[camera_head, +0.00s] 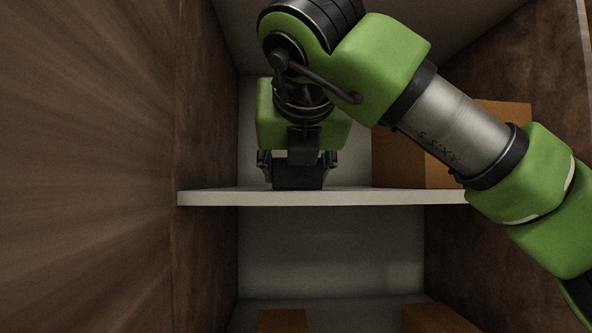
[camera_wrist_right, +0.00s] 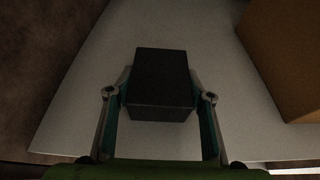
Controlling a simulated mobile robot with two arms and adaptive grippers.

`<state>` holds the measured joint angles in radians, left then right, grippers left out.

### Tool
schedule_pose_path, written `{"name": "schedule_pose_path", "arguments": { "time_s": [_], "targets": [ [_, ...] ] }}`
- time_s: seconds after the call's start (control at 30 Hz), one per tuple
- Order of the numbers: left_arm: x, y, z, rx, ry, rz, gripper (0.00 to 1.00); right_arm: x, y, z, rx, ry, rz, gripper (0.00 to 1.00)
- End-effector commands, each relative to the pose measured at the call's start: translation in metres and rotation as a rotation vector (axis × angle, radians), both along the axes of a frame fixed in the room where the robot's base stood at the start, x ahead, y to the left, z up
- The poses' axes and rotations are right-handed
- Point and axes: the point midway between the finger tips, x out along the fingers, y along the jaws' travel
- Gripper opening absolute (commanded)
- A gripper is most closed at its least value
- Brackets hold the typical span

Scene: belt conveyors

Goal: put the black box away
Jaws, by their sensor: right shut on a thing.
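The black box (camera_head: 298,177) is at the white shelf (camera_head: 330,197), inside a cabinet with brown side walls. In the right wrist view the black box (camera_wrist_right: 160,84) sits between the two fingers of my right gripper (camera_wrist_right: 160,108), which is shut on it. In the head view my right gripper (camera_head: 298,162) reaches in over the shelf from above, and the box's underside is at about the level of the shelf top. I cannot tell if it touches the shelf. My left gripper is not in view.
An orange-brown carton (camera_head: 395,150) stands on the same shelf to the right, partly behind my arm; it also shows in the wrist view (camera_wrist_right: 288,55). Two cartons (camera_head: 283,321) (camera_head: 436,319) are on the level below. The left wall (camera_head: 207,110) is close to my gripper.

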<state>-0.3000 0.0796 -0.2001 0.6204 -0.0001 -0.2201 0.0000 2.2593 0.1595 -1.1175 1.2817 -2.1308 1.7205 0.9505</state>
Motion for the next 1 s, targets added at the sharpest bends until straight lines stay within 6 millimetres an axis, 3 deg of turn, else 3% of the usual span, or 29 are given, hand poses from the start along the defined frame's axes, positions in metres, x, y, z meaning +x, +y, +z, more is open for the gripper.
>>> {"name": "schedule_pose_path", "arguments": {
  "time_s": [0.3,0.33,0.37,0.8,1.0],
  "targets": [
    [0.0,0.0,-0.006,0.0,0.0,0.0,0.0,-0.001,0.0,-0.004,0.0,-0.002,0.0,0.2],
    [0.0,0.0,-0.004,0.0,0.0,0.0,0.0,0.0,0.0,-0.003,0.0,0.0,0.0,0.56],
    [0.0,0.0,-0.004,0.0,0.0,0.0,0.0,0.0,0.0,-0.003,0.0,0.0,0.0,0.64],
    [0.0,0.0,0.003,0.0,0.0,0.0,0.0,0.0,0.0,0.003,0.0,0.0,0.0,0.65],
    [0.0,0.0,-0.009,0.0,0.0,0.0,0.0,-0.032,0.0,0.013,0.0,-0.004,0.001,0.65]
  ]
}}
